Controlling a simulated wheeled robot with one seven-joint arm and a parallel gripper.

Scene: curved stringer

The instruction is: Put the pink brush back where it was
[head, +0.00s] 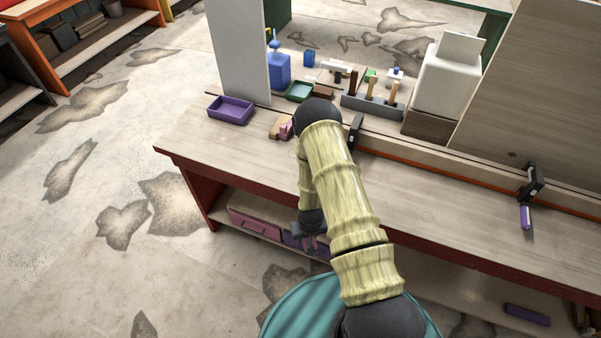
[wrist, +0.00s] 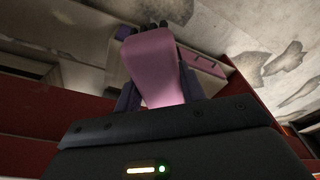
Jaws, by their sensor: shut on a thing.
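A pink thing, probably the pink brush (wrist: 157,65), sits between the jaws of my gripper (wrist: 157,88) in the wrist view. In the head view my gripper hangs low by the front of the workbench (head: 225,150), near the lower shelf, and the held thing cannot be made out there. A small pink and wooden item (head: 281,129) lies on the benchtop beside my arm; I cannot tell what it is.
A purple tray (head: 231,110), a blue bottle (head: 279,71), a green tray (head: 299,91) and a grey tool holder (head: 371,107) stand along the bench's back. A pink drawer box (head: 252,221) is on the lower shelf. A clamp (head: 531,183) sits at right. The benchtop's left front is clear.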

